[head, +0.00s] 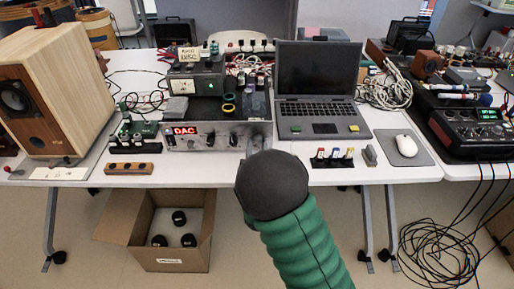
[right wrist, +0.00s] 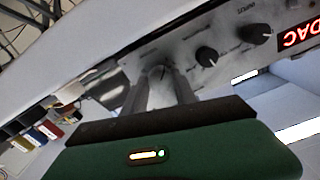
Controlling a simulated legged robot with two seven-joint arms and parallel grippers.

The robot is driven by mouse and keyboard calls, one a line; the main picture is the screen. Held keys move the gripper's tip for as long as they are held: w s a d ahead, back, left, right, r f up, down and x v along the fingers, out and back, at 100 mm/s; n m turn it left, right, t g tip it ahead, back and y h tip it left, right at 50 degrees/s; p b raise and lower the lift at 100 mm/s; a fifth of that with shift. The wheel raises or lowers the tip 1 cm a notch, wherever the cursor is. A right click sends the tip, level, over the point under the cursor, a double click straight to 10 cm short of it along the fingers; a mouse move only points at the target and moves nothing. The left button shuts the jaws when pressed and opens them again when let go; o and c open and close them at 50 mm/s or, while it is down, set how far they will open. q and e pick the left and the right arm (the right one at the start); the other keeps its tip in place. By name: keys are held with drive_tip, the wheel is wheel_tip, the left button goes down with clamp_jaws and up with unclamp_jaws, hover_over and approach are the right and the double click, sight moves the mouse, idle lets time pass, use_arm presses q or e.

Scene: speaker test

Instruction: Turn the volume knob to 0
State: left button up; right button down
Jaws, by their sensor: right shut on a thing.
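The silver amplifier (head: 190,143) with a red "DAC" display (head: 185,130) stands at the table's front edge, left of the laptop. Its front panel also shows in the right wrist view (right wrist: 183,48), turned over. My right gripper (right wrist: 160,82) is shut on a silver knob, the volume knob (right wrist: 159,71), at the panel end away from the display. The fingers sit on either side of it and cover much of it. In the head view my dark round wrist and green arm hide most of the gripper. My left gripper is not in view.
Two black knobs (right wrist: 207,56) (right wrist: 255,33) sit beside the gripped one. A laptop (head: 319,90) is to the right, a wooden speaker (head: 55,90) to the left. Small coloured blocks (head: 335,155) stand at the front edge. A cardboard box (head: 160,235) is below.

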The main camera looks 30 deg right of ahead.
drive_tip(key=c, duration=1)
unclamp_jaws()
drive_tip(key=p+v, duration=0.1)
drive_tip(key=v, duration=0.6)
drive_tip(key=shift+s+a, duration=0.1)
drive_tip(key=p+v, duration=0.9)
drive_tip(key=p, duration=0.1)
drive_tip(key=shift+s+p, duration=0.3)
drive_tip(key=shift+p, duration=0.05)
drive_tip(key=shift+f, duration=0.1)
